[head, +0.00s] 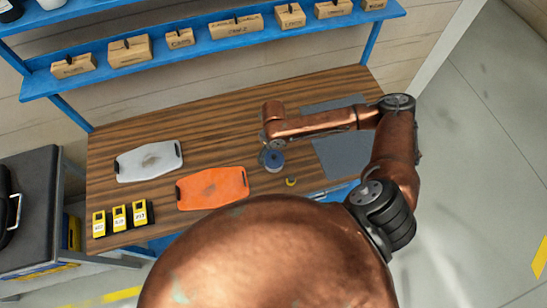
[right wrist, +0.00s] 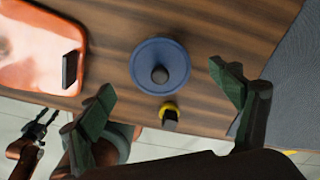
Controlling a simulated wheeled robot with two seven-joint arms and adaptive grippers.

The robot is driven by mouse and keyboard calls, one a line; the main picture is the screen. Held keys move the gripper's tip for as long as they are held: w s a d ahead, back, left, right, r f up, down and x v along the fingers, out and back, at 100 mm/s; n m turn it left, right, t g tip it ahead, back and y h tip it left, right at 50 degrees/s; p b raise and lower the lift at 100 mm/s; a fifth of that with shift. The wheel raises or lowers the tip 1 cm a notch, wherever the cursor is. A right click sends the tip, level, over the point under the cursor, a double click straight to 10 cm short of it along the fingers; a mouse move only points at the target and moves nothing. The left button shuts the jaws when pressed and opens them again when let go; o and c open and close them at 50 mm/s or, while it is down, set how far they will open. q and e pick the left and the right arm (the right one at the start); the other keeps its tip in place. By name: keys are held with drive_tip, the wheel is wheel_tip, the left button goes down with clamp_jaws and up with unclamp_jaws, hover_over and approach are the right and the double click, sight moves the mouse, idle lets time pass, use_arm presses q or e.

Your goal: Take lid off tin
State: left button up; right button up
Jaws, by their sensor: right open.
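The tin's round blue lid (right wrist: 150,53) with a dark knob in its middle shows from above in the right wrist view. The tin's body is hidden beneath it there. In the head view the blue tin (head: 272,160) stands on the wooden table, partly covered by my right gripper (head: 271,144). The right gripper's green-padded fingers (right wrist: 161,79) are wide apart in the right wrist view, with the lid beyond and between them. I see no contact with it. A small copper arm end with dark fingers, my left gripper (right wrist: 40,128), shows beyond the table edge; its opening is unclear.
A small yellow-ringed dark object (right wrist: 169,116) stands beside the tin, also in the head view (head: 290,182). An orange board (head: 212,188) and a grey board (head: 149,160) lie left. Yellow boxes (head: 119,217) stand front left. A grey mat (head: 343,158) lies right.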

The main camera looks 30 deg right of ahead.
drive_tip(key=shift+f, duration=1.45)
drive_tip(key=shift+c, duration=0.3)
